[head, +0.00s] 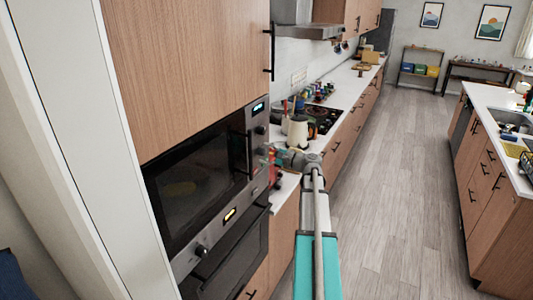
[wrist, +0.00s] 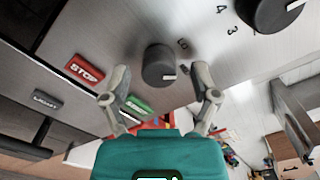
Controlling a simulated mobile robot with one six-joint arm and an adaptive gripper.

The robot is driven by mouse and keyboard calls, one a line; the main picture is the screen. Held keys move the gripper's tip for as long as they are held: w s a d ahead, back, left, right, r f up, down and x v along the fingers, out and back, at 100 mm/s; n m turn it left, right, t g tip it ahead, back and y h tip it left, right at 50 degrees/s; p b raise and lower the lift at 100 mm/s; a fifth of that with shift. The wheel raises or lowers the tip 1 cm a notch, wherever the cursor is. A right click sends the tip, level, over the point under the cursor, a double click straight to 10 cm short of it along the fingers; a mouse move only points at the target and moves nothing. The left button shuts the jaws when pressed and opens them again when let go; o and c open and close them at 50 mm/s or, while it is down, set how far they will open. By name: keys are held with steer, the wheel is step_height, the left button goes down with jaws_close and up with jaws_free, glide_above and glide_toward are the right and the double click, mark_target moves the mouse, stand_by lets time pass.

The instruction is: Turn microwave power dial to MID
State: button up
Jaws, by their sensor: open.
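The microwave (head: 195,185) is built into the tall cabinet at left in the head view, with a dark glass door and a control strip on its right edge. In the wrist view a round dark dial (wrist: 157,62) with a white pointer mark stands on the grey panel. A larger dark dial (wrist: 268,12) with numbers beside it is at the top right. I cannot read a MID label. My gripper (wrist: 160,76) is open, one finger on each side of the smaller dial. I cannot tell whether the fingers touch it. In the head view my gripper is hard to make out beside the control strip.
A red STOP button (wrist: 85,69) and a green button (wrist: 138,104) lie near the left finger. An oven (head: 232,262) sits below the microwave. The wooden floor (head: 385,190) is clear.

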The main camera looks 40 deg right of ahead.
jaws_close()
stand_by(0.5)
steer(key=shift+m, duration=0.3)
steer(key=shift+w+m, duration=0.1)
steer(key=shift+m, duration=2.2)
steer(key=shift+r, duration=0.1)
jaws_free()
